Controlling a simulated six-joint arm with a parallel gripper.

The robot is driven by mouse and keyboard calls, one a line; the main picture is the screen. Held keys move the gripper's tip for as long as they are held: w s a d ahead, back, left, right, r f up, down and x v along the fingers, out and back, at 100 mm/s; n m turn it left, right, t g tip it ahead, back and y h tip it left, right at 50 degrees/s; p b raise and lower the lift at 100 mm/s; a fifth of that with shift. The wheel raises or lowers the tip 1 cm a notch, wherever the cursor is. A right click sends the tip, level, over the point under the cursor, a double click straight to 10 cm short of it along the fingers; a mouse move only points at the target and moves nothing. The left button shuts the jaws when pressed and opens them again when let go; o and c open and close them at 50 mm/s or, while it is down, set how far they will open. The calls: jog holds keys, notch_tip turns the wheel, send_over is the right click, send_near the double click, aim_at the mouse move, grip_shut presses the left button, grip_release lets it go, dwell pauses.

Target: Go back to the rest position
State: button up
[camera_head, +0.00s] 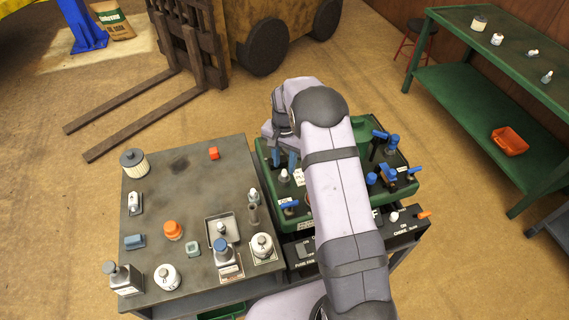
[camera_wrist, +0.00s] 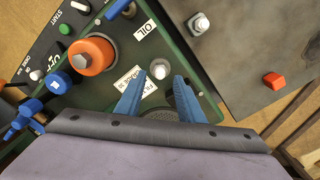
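My gripper (camera_wrist: 157,88) points down over the green machine panel (camera_wrist: 105,55), with its two blue fingers apart and nothing between them. In the head view, my gripper (camera_head: 284,161) is over the left part of the green panel (camera_head: 263,160). A small silver-white cap (camera_wrist: 160,69) stands just beyond the fingertips in the wrist view. It also shows below the fingers in the head view (camera_head: 284,176). Whether the fingers touch it I cannot tell. My arm hides the middle of the panel in the head view.
An orange cap (camera_wrist: 91,55) and blue valve handles (camera_head: 392,142) rise from the panel. A grey workbench (camera_head: 185,187) at left carries a filter, bottles, an orange cap and a metal tray. A forklift (camera_head: 190,50) and a green shelf (camera_head: 470,105) stand behind.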

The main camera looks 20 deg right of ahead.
jog(key=shift+r+p, duration=1.65)
jog(key=shift+r, duration=1.2)
jog(key=shift+w+n, duration=0.2)
jog(key=shift+n, duration=0.7)
jog(key=shift+f+n, duration=0.25)
jog(key=shift+n, duration=0.35)
jog(key=s+a+f+n+g, duration=0.1)
jog(key=s+f+n+g, duration=0.3)
jog(key=s, duration=1.1)
jog(key=s+a+r+n+t+b, duration=0.1)
jog(key=s+r+b, duration=0.15)
jog(key=s, duration=0.65)
jog(key=s+a+r+n+b, duration=0.1)
jog(key=s+a+r, duration=0.15)
jog(key=s, duration=0.55)
jog(key=w+r+t, duration=0.1)
jog(key=r, duration=0.1)
jog(key=w+r+t+b, duration=0.1)
jog(key=t, duration=0.1)
jog(key=shift+w+r+b, duration=0.2)
jog(key=shift+r+b, duration=0.1)
jog(key=shift+r, duration=0.05)
